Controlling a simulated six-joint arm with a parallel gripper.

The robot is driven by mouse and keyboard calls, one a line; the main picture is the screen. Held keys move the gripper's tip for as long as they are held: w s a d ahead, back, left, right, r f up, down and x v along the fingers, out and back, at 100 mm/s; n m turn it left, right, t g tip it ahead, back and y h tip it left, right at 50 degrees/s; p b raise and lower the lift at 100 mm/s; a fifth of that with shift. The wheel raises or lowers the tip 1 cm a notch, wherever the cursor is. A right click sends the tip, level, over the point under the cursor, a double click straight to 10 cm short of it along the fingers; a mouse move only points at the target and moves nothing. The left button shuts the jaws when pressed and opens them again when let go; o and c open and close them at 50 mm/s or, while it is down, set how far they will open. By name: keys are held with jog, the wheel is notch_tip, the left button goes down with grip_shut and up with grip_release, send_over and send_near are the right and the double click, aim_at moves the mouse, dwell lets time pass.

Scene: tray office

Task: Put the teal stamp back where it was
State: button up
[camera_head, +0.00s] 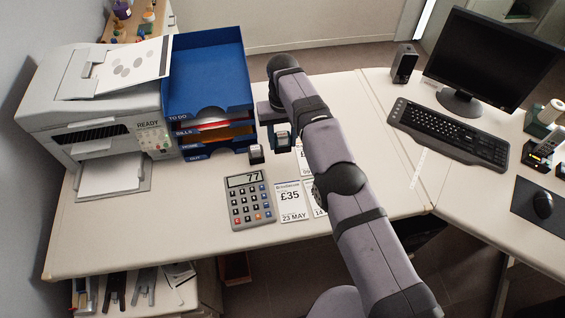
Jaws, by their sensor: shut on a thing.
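My gripper (281,143) is near the middle of the desk, just right of the blue tray stack, with its fingers pointing down. It is shut on a small dark teal stamp (282,136), partly hidden by the fingers. I cannot tell whether the stamp touches the desk. A second stamp (256,154), dark with a pale lower part, stands on the desk to the left of my gripper, above the calculator.
The blue tray stack (210,70) and printer (95,100) fill the left. The keyboard (448,133) and monitor (490,60) are right.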

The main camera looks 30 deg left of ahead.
aim_at(283, 146)
notch_tip(283, 146, down, 5)
jog(key=b, duration=0.4)
jog(key=shift+b, duration=0.35)
jog(key=shift+f, duration=0.4)
jog(key=shift+f, duration=0.1)
jog(key=shift+f, duration=1.75)
jog(key=shift+f+b, duration=0.2)
jog(key=shift+b, duration=0.1)
jog(key=o, duration=0.9)
jog(key=shift+c, duration=0.2)
jog(key=shift+r, duration=0.15)
